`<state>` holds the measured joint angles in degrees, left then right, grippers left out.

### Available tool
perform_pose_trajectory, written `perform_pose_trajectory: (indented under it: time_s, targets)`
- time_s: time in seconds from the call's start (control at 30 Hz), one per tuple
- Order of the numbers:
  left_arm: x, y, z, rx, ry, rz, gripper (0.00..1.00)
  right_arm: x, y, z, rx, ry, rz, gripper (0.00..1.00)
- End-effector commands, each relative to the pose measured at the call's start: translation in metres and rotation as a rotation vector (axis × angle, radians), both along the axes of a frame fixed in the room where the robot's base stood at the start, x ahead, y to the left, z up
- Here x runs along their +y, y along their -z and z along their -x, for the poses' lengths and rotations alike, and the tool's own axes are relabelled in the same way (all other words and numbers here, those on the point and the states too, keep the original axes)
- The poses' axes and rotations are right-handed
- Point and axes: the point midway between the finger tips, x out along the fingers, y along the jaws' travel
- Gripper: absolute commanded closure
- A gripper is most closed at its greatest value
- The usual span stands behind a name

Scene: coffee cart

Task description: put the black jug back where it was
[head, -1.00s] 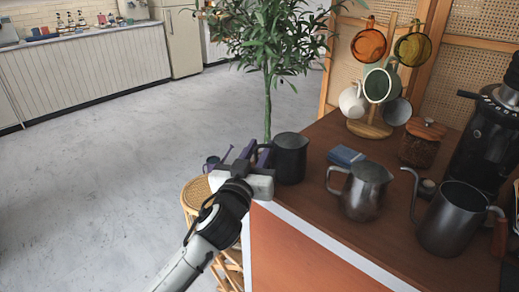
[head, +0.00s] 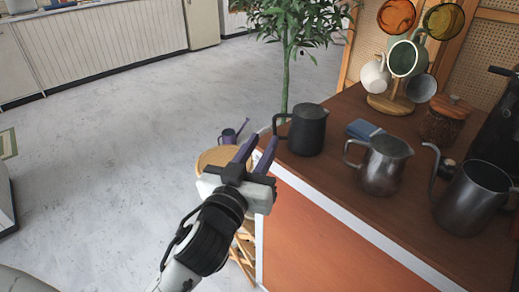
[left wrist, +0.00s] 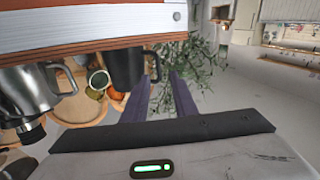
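In the left wrist view the jug (left wrist: 125,68) shows upside down, left of the open fingers (left wrist: 167,90). My right gripper is in neither view.
A steel milk jug (head: 380,165), a blue cloth (head: 366,129) and a gooseneck kettle (head: 472,198) stand to the right of the jug. A mug tree (head: 392,103) is behind. A rattan stool (head: 222,158) is below my gripper.

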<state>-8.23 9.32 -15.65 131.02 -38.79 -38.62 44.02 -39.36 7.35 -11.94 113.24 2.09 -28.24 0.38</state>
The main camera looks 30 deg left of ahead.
Motion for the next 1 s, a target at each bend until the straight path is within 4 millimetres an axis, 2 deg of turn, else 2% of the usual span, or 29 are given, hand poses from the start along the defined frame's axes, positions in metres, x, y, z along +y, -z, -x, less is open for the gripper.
perform_pose_trajectory:
  time_s: [0.1, 0.17, 0.27, 0.37, 0.4, 0.5, 0.6, 0.7, 0.8, 1.0]
  targets:
    - [-0.001, 0.006, 0.008, 0.013, 0.003, -0.003, 0.74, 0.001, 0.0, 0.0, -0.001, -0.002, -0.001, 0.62]
    - [-0.004, 0.022, 0.011, 0.05, 0.015, -0.011, 0.74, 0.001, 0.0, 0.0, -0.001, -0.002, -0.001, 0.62]
    - [-0.014, 0.078, 0.021, 0.176, 0.063, -0.038, 0.74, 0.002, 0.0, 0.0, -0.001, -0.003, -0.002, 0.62]
    - [-0.027, 0.157, 0.048, 0.35, 0.138, -0.065, 0.74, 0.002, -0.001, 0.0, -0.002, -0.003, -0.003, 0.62]
    - [-0.033, 0.189, 0.064, 0.422, 0.173, -0.073, 0.74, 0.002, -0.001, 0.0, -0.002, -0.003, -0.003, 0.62]
    - [-0.046, 0.26, 0.111, 0.579, 0.254, -0.081, 0.74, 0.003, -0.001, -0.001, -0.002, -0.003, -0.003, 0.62]
    - [-0.055, 0.31, 0.157, 0.697, 0.317, -0.076, 0.74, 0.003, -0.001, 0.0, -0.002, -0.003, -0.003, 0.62]
    - [-0.061, 0.339, 0.19, 0.768, 0.359, -0.068, 0.74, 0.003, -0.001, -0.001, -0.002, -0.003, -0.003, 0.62]
    - [-0.063, 0.352, 0.207, 0.8, 0.379, -0.064, 0.74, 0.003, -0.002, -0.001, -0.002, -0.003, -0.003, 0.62]
    - [-0.064, 0.354, 0.209, 0.804, 0.384, -0.065, 0.74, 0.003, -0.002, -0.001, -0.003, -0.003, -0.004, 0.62]
